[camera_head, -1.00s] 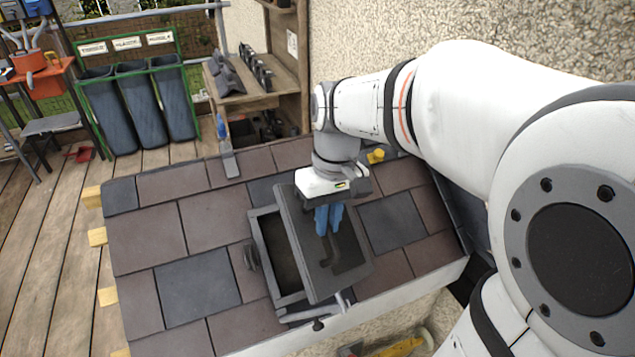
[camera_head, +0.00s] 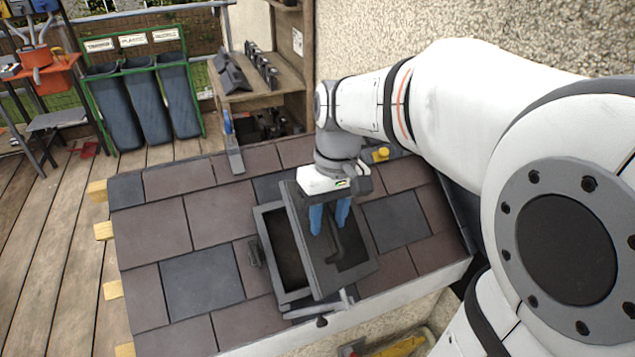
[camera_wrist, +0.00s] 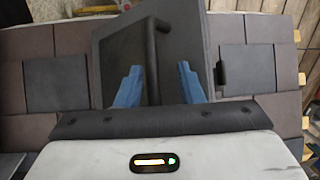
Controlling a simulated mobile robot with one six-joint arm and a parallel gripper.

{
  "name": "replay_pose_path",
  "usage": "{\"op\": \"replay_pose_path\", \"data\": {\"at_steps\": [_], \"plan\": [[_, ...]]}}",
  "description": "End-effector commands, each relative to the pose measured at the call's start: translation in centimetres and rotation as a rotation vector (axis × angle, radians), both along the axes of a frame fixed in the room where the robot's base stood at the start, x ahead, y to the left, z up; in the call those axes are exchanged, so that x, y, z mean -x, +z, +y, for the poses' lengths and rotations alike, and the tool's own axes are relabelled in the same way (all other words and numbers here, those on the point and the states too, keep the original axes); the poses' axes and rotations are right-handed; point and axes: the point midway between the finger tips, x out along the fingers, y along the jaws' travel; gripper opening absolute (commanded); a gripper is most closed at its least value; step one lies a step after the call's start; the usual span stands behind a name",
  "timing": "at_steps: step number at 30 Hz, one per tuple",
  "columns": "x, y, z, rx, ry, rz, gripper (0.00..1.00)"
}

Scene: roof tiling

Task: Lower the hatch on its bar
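The dark grey hatch lid (camera_head: 318,272) stands raised and tilted over its frame (camera_head: 268,232), with the dark opening showing at its left. A dark bent handle (camera_head: 338,242) is on the lid; it also shows in the wrist view (camera_wrist: 150,45). A grey bar (camera_head: 333,303) with a black knob lies at the lower edge of the frame; whether it bears the lid is unclear. My gripper (camera_head: 329,217) is over the lid, its blue fingers apart on either side of the handle. The wrist view also shows the fingers (camera_wrist: 160,85) spread, with a gap around the handle.
Brown and slate-grey tiles (camera_head: 202,285) surround the hatch. A small dark fitting (camera_head: 255,252) lies left of the frame. A blue-handled tool (camera_head: 234,150) rests at the roof's top edge. A yellow object (camera_head: 381,153) is near my wrist. Bins (camera_head: 145,108) stand on the deck behind.

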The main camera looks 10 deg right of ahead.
Motion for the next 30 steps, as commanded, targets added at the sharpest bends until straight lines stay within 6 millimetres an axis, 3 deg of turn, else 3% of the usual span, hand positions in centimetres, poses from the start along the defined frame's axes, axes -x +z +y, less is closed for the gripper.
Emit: {"op": "replay_pose_path", "data": {"at_steps": [5,12,18,30], "plan": [[-0.2,1.0,-0.1,0.001,0.0,-0.003,0.34],[-0.5,5.0,-0.5,0.001,-0.001,-0.004,0.34],[-0.7,7.3,-0.7,0.001,-0.001,-0.002,0.34],[-0.7,7.7,-0.7,0.001,-0.001,0.0,0.34]]}}
